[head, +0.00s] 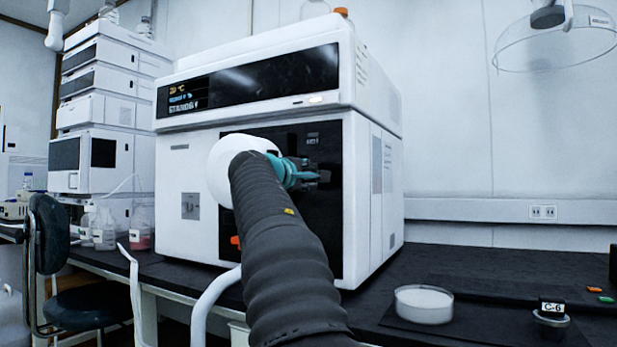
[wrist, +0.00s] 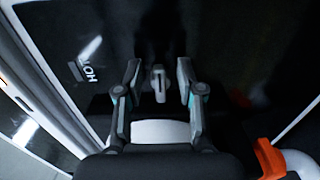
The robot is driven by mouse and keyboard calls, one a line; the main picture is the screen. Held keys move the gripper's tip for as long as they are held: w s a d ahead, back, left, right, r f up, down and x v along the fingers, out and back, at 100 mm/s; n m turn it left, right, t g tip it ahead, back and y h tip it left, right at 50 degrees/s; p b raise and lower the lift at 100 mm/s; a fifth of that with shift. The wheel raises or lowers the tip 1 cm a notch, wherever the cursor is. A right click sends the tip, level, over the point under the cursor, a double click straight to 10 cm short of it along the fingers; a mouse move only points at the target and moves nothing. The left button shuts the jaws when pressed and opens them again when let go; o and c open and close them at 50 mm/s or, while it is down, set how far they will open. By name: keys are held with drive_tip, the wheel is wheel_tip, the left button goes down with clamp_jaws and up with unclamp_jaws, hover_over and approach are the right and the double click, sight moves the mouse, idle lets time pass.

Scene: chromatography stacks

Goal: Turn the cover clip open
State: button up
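The cover clip (wrist: 158,85) is a small light-grey tab on a dark panel, seen in the wrist view. My gripper (wrist: 159,70) is open, with one finger on each side of the clip and a visible gap on both sides. I cannot tell how deep the fingertips reach along the clip. In the head view my gripper (head: 311,178) is at the black front panel (head: 328,225) of the large white instrument (head: 190,160). My own arm and wrist cover part of that panel, and the clip cannot be made out there.
A "HOT" label (wrist: 88,68) is beside the clip in the wrist view. An orange part (wrist: 268,158) is at lower right there. A glass dish (head: 424,304) and a small jar (head: 550,322) stand on the bench at right. Bottles (head: 103,228) stand at left.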

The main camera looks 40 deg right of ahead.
drive_tip(key=v, duration=1.2)
idle(0.5)
